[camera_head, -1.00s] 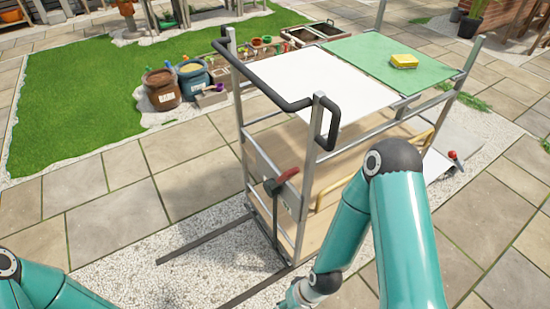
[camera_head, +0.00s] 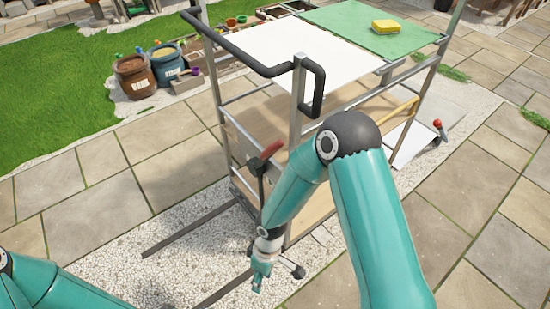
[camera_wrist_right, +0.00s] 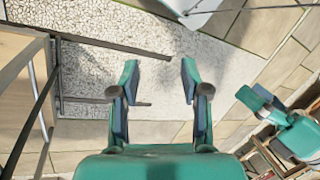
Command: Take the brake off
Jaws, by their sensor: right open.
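The cart (camera_head: 296,128) has a grey metal frame, a black push handle (camera_head: 250,62) and wooden lower boards. A lever with a red grip (camera_head: 270,150) sits on its near end post, likely the brake. My right gripper (camera_head: 277,277) is low in front of that end, below the lever and apart from it. In the right wrist view it is open and empty (camera_wrist_right: 159,70), over gravel and paving. My left arm enters the head view at bottom left with its gripper out of frame.
Dark rails (camera_head: 190,228) lie on the gravel before the cart. A white panel (camera_head: 412,140) with a red-knobbed lever (camera_head: 438,126) is at its far right. The cart top holds a white sheet (camera_head: 290,50), a green mat (camera_head: 350,28) and a yellow sponge (camera_head: 384,26).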

